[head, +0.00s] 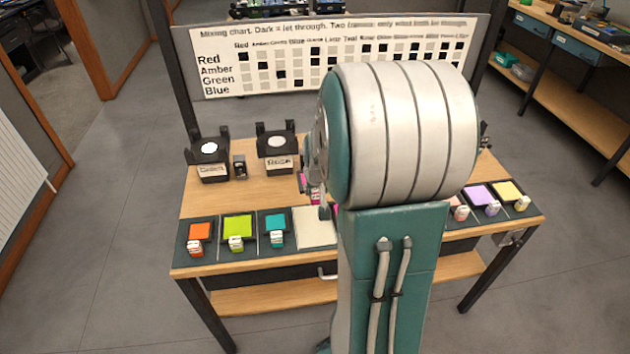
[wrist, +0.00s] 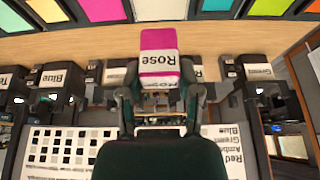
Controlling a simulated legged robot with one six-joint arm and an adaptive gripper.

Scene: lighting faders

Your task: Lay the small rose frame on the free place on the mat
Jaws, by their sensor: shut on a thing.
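My gripper (wrist: 160,105) is shut on the small rose frame (wrist: 158,55), which has a magenta top and a white "Rose" label. In the head view only a bit of the magenta frame (head: 314,194) shows beside my arm, above the table. The dark mat (head: 183,240) runs along the table's front edge and holds coloured frames. A bare cream place (head: 315,234) shows on it, right of the teal frame (head: 276,225). My arm hides the middle of the mat and most of my gripper.
Orange (head: 200,232) and lime (head: 238,228) frames lie left of the teal one. Pink, lavender (head: 482,195) and yellow (head: 508,190) frames lie at the right. Black labelled holders (head: 278,152) stand at the table's back, before the mixing chart (head: 270,75).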

